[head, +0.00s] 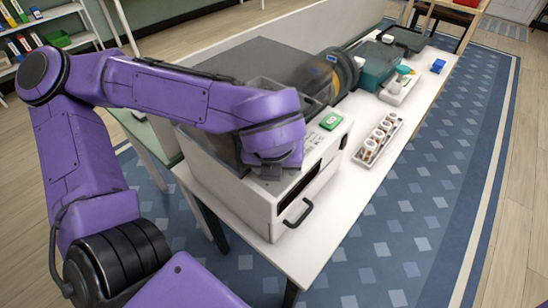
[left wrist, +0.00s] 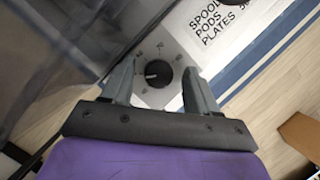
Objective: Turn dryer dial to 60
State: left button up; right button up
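The dryer (head: 250,195) is a white box with a black front handle, standing on the white table. Its dial (left wrist: 158,73) is a round black knob with a light pointer mark, on a pale face with small scale marks around it; the numbers are too blurred to read. My left gripper (left wrist: 160,80) is open, with one finger on each side of the dial; I cannot tell whether either finger touches it. In the head view my left arm's wrist (head: 275,145) hides the dial and the fingers. My right gripper shows in neither view.
A green item (head: 331,121) lies on top of the dryer. A tray of small round pods (head: 377,139) stands right of it. A dark spool (head: 343,72) and a teal device (head: 376,65) stand farther back. The blue patterned rug (head: 400,240) is clear.

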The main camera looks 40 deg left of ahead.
pick_arm(q)
jog(key=v, duration=1)
jog(key=shift+r, duration=0.25)
jog(key=shift+s, duration=0.1)
